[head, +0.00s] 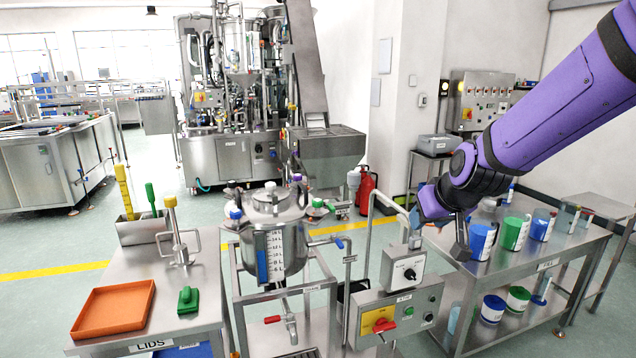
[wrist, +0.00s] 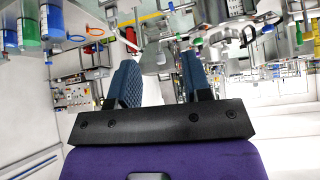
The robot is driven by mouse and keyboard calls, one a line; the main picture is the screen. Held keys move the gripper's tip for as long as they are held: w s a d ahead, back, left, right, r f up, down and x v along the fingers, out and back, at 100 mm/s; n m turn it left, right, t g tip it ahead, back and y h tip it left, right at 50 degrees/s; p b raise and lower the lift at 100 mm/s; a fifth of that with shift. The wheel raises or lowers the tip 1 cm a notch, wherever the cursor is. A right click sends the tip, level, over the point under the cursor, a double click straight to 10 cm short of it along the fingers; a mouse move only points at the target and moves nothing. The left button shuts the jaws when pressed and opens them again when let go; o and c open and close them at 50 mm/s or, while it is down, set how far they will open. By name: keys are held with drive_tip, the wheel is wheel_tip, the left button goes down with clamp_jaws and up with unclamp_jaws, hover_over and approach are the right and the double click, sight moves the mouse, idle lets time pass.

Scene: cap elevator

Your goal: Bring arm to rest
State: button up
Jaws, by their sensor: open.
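My purple arm reaches in from the upper right in the head view. My gripper (head: 432,207) hangs in front of the right-hand steel table, above and behind the control box. In the wrist view my gripper (wrist: 160,72) shows two blue padded fingers, spread apart with nothing between them. No object is held.
The steel table (head: 555,262) at right bears several blue and green tubs near my wrist. The control box (head: 398,312) and a bent pipe stand close by. A steel vessel (head: 272,240) is at centre. An orange tray (head: 113,308) lies on the left table.

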drive_tip(key=s+d+r, duration=0.2)
drive_tip(key=s+r, duration=0.1)
drive_tip(key=s, duration=0.6)
drive_tip(key=s+d+r+m+g+h, duration=0.1)
drive_tip(key=s+d+r, duration=0.2)
drive_tip(key=s, duration=0.6)
drive_tip(key=s+d+r+m+g, duration=0.1)
drive_tip(key=s+d+r, duration=0.2)
drive_tip(key=s, duration=0.6)
drive_tip(key=shift+s+r+h, duration=0.15)
drive_tip(key=shift+s+h, duration=0.2)
drive_tip(key=shift+h, duration=0.05)
drive_tip(key=shift+d, duration=0.1)
